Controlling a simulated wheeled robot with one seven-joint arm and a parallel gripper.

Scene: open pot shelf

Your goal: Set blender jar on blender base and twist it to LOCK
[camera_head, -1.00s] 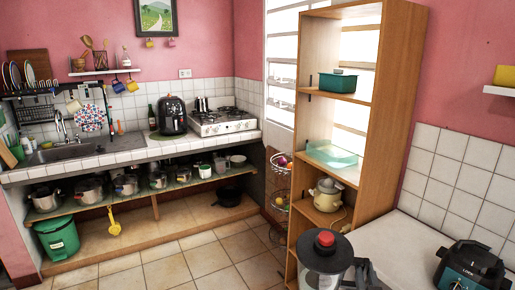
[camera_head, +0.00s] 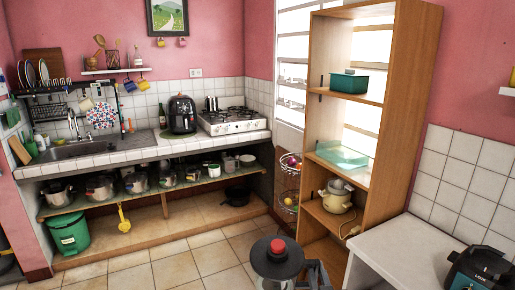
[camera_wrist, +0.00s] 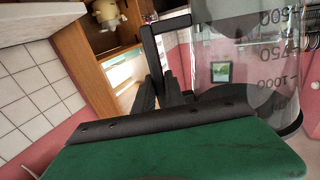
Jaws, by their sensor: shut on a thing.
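The blender jar (camera_head: 277,264) shows at the bottom of the head view, with a dark lid and a red cap. It is clear with dark volume marks in the wrist view (camera_wrist: 240,60). My gripper (camera_wrist: 168,92) is shut on the jar's dark handle, and the jar is held in the air in front of the shelf. The jar's lower end is cut off in the head view. The blender base (camera_head: 482,268), dark with a blue-green front and a "LOCK" mark, stands on the white counter at the right, apart from the jar and partly out of frame.
The white counter (camera_head: 405,248) is clear left of the base. A tall wooden shelf (camera_head: 398,110) stands behind the jar, holding a teal pot (camera_head: 349,83), a glass dish (camera_head: 341,155) and a cream pot (camera_head: 336,199). Tiled floor lies open to the left.

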